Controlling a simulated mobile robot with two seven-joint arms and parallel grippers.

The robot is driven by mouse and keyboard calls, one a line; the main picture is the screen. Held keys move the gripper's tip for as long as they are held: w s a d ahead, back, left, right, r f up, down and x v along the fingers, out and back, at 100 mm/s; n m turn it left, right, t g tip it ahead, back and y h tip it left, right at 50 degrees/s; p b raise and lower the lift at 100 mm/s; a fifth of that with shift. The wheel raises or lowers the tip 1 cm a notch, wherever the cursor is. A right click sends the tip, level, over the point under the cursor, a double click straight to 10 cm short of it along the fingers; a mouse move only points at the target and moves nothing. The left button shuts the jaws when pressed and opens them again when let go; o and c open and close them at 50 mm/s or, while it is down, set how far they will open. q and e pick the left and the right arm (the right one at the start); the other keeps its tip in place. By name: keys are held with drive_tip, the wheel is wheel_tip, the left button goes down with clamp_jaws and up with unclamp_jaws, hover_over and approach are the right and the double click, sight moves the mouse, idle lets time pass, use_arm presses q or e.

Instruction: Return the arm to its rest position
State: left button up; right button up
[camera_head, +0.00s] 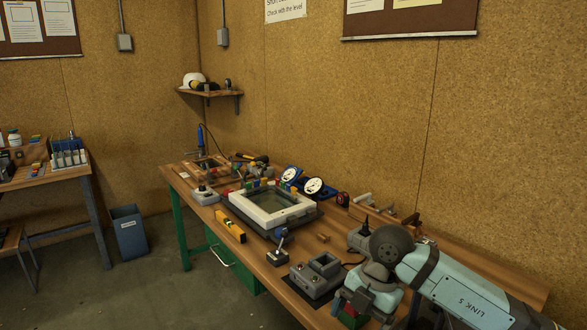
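My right arm (455,285), pale blue and marked LINK 5, comes in from the lower right over the near right part of the workbench. Its grey elbow-like joint (391,244) and wrist (374,291) bend down toward the bench's front edge. The fingers of my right gripper cannot be made out, so its opening and any held thing are unclear. A small green and red piece (350,314) shows just below the wrist; whether it is touched is unclear. My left gripper is not in view. The white-rimmed glass frame (256,215) sits on the bench, away from the arm.
The wooden workbench (235,258) holds a yellow level (230,226), a small lever on a base (279,247), a grey block fixture (316,274), round dials (313,186) and a wooden rack (384,211). A blue bin (129,232) stands on the open floor at left.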

drive_tip(key=s+a+r+m+t+y+p, duration=0.4)
drive_tip(key=s+a+y, duration=0.55)
drive_tip(key=y, duration=0.85)
drive_tip(key=w+d+f+m+t+h+p, duration=0.1)
drive_tip(key=d+f+m+t+h+p, duration=0.15)
drive_tip(key=d+m+t+h, duration=0.35)
drive_tip(key=w+d+f+m+t+h+p, duration=0.1)
drive_tip(key=d+f+m+t+h+p, duration=0.2)
drive_tip(key=m+t, duration=0.65)
use_arm(q)
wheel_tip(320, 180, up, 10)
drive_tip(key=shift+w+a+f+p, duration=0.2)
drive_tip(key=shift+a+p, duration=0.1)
drive_tip(key=shift+p, duration=0.15)
use_arm(e)
drive_tip(key=s+d+f+m+g+h, duration=0.2)
drive_tip(key=s+d+f+g+h, duration=0.1)
drive_tip(key=s+f, duration=0.4)
drive_tip(key=s+d+f+m+g+h, duration=0.3)
drive_tip(key=s+d+f+g+h, duration=0.1)
drive_tip(key=f, duration=0.5)
drive_tip(key=s+d+h, duration=0.1)
drive_tip(key=s+h, duration=0.1)
drive_tip(key=shift+s+f, duration=0.35)
drive_tip(key=shift+s, duration=0.05)
